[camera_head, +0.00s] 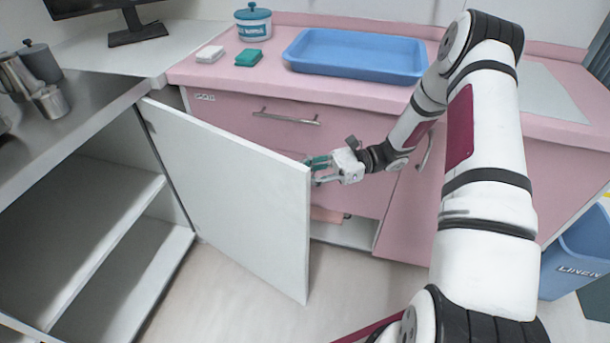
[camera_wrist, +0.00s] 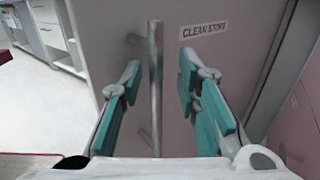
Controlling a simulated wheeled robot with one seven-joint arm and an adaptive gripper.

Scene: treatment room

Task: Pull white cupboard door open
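The white cupboard door (camera_head: 235,190) stands swung well open in the head view, its free edge towards the middle of the picture. Its handle is hidden there. In the wrist view, the door's other face (camera_wrist: 215,70) carries a vertical bar handle (camera_wrist: 155,80) and a "CLEAN STORE" label (camera_wrist: 204,29). My gripper (camera_head: 318,164) is behind the door's free edge, on the handle side. Its teal fingers also show in the wrist view (camera_wrist: 160,85). They are spread open, one on each side of the handle, with gaps visible between them and the bar.
Open white shelves (camera_head: 100,195) stand left of the door, under a steel worktop (camera_head: 80,105) with metal containers. Pink drawers (camera_head: 290,125) stand behind, with a blue tray (camera_head: 355,55) on top. A blue bin (camera_head: 580,250) is at right. The floor (camera_head: 240,290) in front is clear.

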